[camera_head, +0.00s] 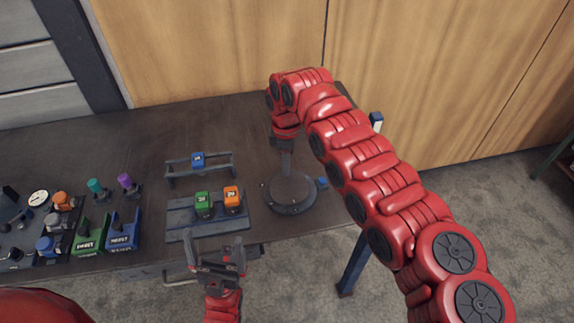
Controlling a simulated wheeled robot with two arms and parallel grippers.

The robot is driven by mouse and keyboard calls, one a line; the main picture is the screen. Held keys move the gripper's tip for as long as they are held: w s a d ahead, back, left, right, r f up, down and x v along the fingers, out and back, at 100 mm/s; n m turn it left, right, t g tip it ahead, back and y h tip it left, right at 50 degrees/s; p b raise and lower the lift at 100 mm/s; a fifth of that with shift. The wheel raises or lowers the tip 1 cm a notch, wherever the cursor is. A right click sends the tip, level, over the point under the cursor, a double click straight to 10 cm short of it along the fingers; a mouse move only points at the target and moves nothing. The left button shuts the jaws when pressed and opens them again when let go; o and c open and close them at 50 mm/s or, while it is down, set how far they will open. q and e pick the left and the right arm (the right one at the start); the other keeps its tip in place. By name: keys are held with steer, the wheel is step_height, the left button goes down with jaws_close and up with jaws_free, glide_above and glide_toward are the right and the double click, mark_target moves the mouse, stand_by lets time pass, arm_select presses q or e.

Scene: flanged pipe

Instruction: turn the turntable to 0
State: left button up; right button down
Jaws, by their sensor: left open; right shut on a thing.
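The turntable (291,203) is a dark round disc on a base near the right front part of the workbench. A small blue piece (322,184) sits at its right edge. My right arm reaches over from the right, and my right gripper (287,172) points down at the turntable's middle. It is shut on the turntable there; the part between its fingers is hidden. Any angle marks on the disc are too small to read. My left gripper (219,262) is open and empty, in front of the bench's front edge, left of the turntable.
Left of the turntable, a grey plate (180,218) holds a green block (203,205) and an orange block (233,199). Behind it stands a rack with a blue block (197,160). Several coloured fixtures and a gauge (38,198) crowd the bench's left. The bench top (120,145) is clear at the back.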

steer(key=c, duration=0.8)
jaws_free()
steer(key=shift+o, duration=0.2)
step_height(320, 180, up, 17)
steer(key=p, duration=0.2)
steer(key=shift+r, duration=0.2)
steer(key=shift+r, duration=0.1)
